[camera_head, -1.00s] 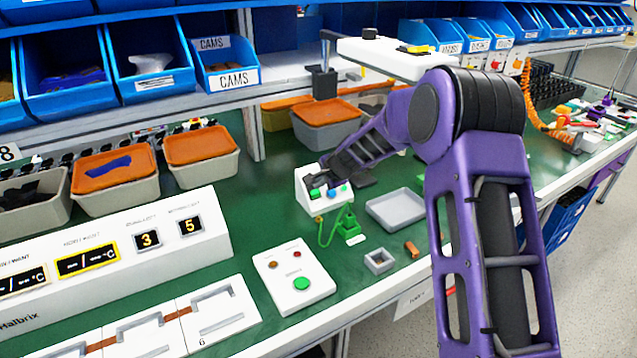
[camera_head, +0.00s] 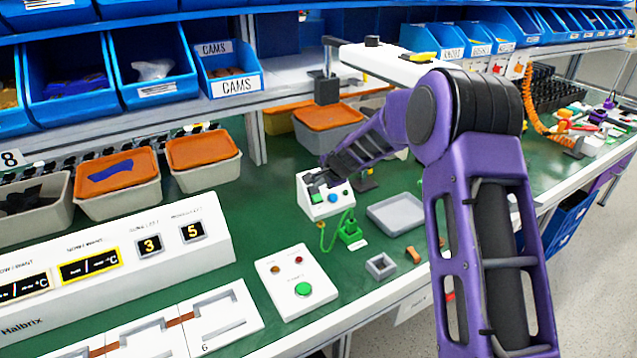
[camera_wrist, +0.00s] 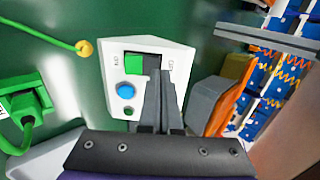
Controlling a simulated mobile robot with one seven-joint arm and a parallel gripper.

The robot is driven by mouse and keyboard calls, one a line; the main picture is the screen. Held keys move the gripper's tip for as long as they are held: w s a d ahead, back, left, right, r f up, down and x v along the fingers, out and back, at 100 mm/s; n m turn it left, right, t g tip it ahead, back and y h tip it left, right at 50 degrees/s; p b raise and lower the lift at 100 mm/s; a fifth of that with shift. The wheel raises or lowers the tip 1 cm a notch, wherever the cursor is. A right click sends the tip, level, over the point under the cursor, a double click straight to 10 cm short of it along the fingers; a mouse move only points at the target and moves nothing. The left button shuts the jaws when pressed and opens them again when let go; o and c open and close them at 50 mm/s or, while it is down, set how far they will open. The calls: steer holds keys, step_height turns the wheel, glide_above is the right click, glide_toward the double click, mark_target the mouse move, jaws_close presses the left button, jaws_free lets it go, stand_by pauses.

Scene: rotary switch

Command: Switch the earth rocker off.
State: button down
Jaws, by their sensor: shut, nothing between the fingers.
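The earth rocker (camera_wrist: 134,63) is on the face of a small white box (camera_wrist: 182,52), which also shows in the head view (camera_head: 312,210). Its green half is uncovered beside the "ON" label. Its dark half lies towards the "OFF" label, partly behind my fingertips. I cannot tell which half is pressed in. My gripper (camera_wrist: 158,76) is shut and empty, with its tips at the rocker's dark half; contact is unclear. In the head view my gripper (camera_head: 319,183) reaches the box from above and behind. A blue round button (camera_wrist: 126,91) sits beside the rocker.
A green cord runs to a green plug (camera_wrist: 30,100) on the green bench. A grey tray (camera_head: 396,212) stands right of the box, and a white panel with a green button (camera_head: 302,289) in front. Lidded tubs (camera_head: 327,118) stand behind.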

steer(key=shift+r, duration=0.1)
steer(key=v, duration=1.2)
